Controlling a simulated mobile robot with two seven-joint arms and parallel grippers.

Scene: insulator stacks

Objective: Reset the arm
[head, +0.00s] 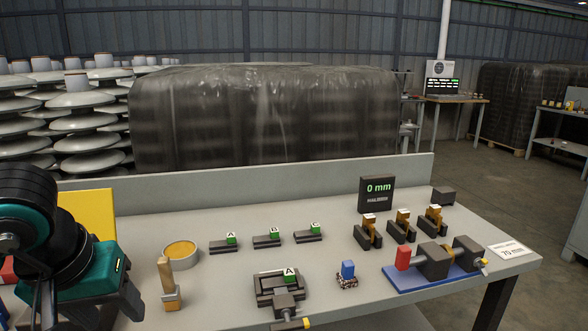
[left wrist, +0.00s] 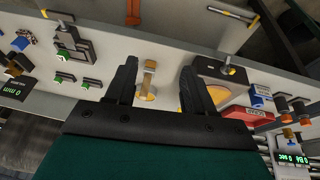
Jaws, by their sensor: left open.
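My left arm comes in at the left edge of the head view, with a teal and black wrist (head: 90,275) above the bench. My left gripper (left wrist: 158,68) shows its two black fingers in the left wrist view, spread apart with nothing held. A wooden-handled brush-like tool (left wrist: 150,72) shows between the fingers from that view, apart from them. My right gripper is not in view.
The bench (head: 225,290) holds small lettered fixtures with green blocks (head: 231,239), a vise marked A (head: 280,290), a blue-topped piece (head: 347,270) and a blue-based device (head: 430,275). A 0 mm display (head: 377,194) stands behind. A yellow panel (head: 95,212) is partly hidden by my arm.

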